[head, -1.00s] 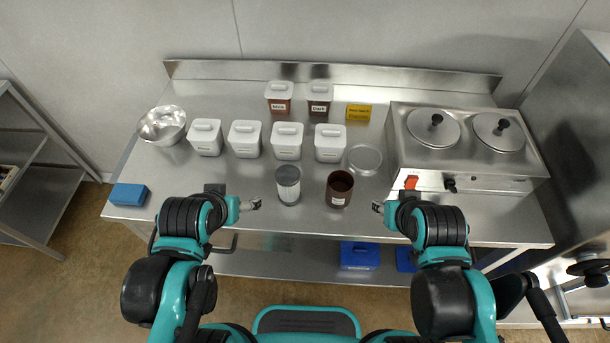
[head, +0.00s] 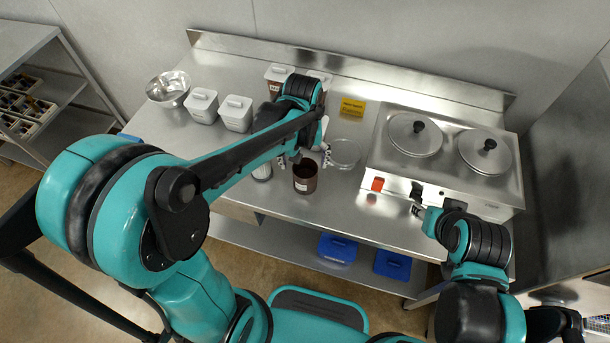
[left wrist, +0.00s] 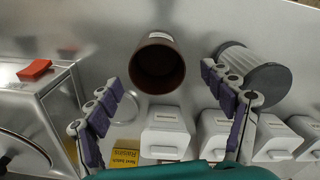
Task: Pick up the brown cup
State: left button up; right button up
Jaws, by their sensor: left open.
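The brown cup (head: 305,182) stands upright and open-topped near the front of the steel table. In the left wrist view the brown cup (left wrist: 157,68) shows its dark opening and a white label. My left gripper (head: 306,158) is open just behind the cup, its fingers pointing toward it. In the left wrist view the fingers of my left gripper (left wrist: 160,84) are spread, with the cup between and beyond their tips; I see no grip on it. My right gripper (head: 416,208) is by the front of the heating unit, too small to read.
A grey canister (left wrist: 254,74) stands close beside the cup, partly hidden in the head view. A glass dish (head: 344,153) lies behind to the right. The two-lid heating unit (head: 376,160) bounds the right.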

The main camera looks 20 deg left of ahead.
pick_arm(q)
jog(key=shift+w+d+f, duration=0.15)
jog(key=shift+f, duration=0.2)
notch_tip(320, 180, down, 8)
jog(key=b, duration=0.3)
jog(key=shift+r, duration=0.25)
jog(key=c, duration=1.3)
